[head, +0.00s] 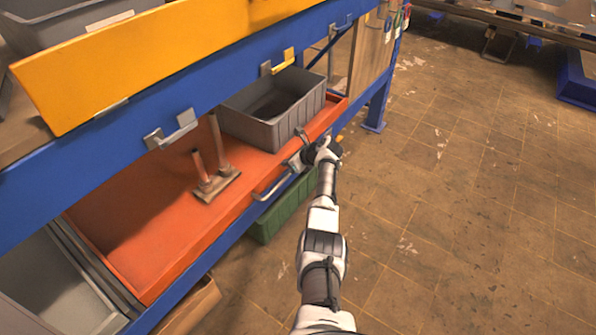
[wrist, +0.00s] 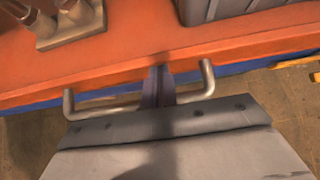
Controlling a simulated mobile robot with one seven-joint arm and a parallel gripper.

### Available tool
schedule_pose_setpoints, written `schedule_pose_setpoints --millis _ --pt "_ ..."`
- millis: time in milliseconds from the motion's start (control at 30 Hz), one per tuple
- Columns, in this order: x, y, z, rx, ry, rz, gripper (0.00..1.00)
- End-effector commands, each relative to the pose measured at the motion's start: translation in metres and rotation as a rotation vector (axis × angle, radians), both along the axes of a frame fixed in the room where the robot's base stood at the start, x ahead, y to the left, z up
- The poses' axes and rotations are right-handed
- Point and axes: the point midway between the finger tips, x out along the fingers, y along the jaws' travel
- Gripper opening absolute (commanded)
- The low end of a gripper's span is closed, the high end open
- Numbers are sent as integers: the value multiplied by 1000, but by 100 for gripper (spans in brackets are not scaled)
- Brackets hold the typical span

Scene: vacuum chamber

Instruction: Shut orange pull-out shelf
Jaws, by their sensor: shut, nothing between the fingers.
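The orange pull-out shelf (head: 150,225) sits under the blue beam of the rack, with its front face toward my arm. A metal bar handle (head: 272,192) is on its front; the handle (wrist: 208,78) also spans the wrist view. My gripper (head: 297,160) is at the shelf's front, by the handle. In the wrist view the narrow fingers of my gripper (wrist: 157,84) are together and empty, between the handle's two ends, reaching the shelf's front face (wrist: 110,82). Whether they touch is unclear. My gripper body hides part of the handle bar.
A yellow shelf front (head: 150,55) is above. A green crate (head: 285,215) is below. The floor to the right (head: 480,200) is clear.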

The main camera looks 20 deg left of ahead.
Motion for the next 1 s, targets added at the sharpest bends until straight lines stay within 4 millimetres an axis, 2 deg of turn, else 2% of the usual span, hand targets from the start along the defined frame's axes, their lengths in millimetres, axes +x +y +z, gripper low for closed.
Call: schedule_pose_setpoints --millis 200,667,867,1000 --pt "4 15 -1 0 0 1 0" --pt "5 22 3 4 -6 2 0" --pt "5 19 5 5 -7 0 0" --pt "4 4 8 3 -3 -1 0"
